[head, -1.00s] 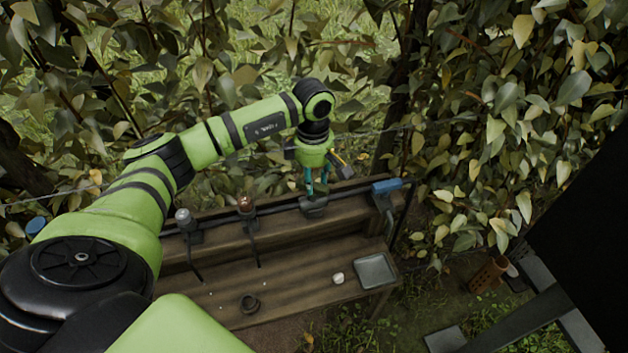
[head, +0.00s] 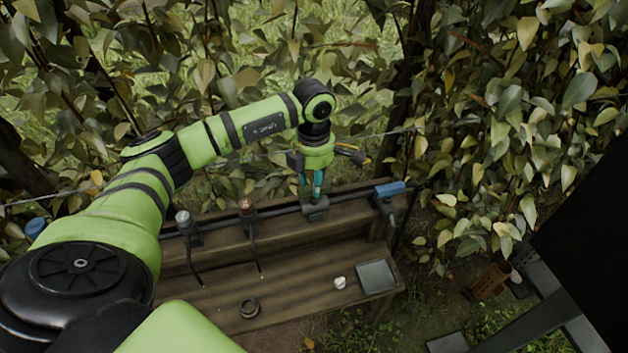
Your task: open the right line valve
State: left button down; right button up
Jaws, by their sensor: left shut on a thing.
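Only the valve's dark grey body shows below the fingertips. A valve with a reddish-brown knob (head: 246,205) and one with a grey knob (head: 183,216) stand to the left on the same pipe. My right gripper is out of view.
A blue lever handle (head: 390,188) sits at the pipe's right end. The wooden bench (head: 220,297) holds a dark ring (head: 249,307), a small white piece (head: 340,282) and a grey tray (head: 376,278). Leafy branches and a wire (head: 385,133) stand close behind the arm.

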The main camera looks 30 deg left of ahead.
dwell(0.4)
pick_arm(q)
jog(key=c, duration=0.9)
grip_release()
notch_tip(320, 180, up, 12)
